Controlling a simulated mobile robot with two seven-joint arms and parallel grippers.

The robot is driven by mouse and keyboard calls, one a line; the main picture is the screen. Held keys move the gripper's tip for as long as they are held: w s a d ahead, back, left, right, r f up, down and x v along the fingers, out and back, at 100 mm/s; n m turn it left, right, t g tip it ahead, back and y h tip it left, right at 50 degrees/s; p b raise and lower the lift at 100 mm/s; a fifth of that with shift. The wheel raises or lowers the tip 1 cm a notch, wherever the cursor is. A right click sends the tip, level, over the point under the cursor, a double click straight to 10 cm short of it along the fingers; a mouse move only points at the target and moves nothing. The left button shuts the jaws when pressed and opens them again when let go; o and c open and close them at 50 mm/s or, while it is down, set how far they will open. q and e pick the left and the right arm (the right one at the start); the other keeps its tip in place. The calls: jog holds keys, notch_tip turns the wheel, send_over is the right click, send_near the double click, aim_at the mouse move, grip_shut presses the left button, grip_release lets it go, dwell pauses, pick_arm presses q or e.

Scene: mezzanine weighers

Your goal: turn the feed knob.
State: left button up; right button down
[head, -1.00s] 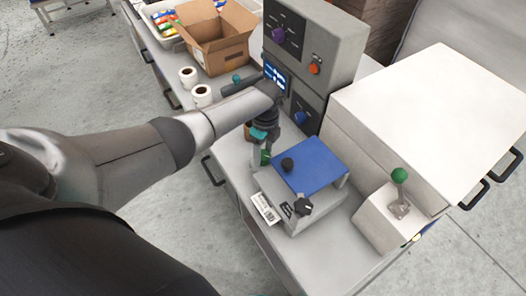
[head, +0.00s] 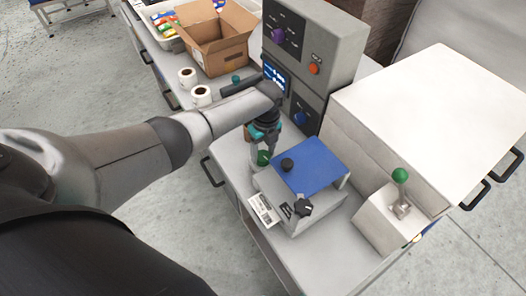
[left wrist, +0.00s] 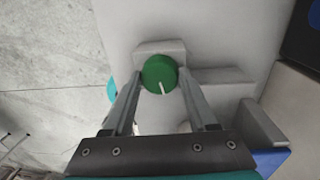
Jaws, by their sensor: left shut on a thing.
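A round green knob (left wrist: 160,72) with a white pointer line sits on a small grey block in the left wrist view. It also shows at the left side of the blue-topped scale in the head view (head: 263,158). My left gripper (left wrist: 160,80) has one finger on each side of the green knob and is shut on it. The pointer line points down and slightly right in the wrist view. I cannot read a label naming the feed knob. My right gripper is in neither view.
A blue-topped scale (head: 318,165) with black knobs stands right of the gripper. A grey panel (head: 318,40) carries a purple knob (head: 279,35) and a blue knob (head: 300,118). A green-tipped lever (head: 400,176) stands at the right. Paper rolls (head: 202,95) and a cardboard box (head: 215,40) lie behind.

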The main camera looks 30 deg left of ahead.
aim_at(265, 154)
pick_arm(q)
jog(key=o, duration=1.4)
jog(key=shift+c, duration=0.2)
jog(key=shift+r, duration=0.5)
notch_tip(265, 154, up, 14)
jog(key=p, duration=0.1)
jog(key=shift+w+d, duration=0.2)
jog(key=shift+w, duration=0.15)
jog(key=shift+r, duration=0.1)
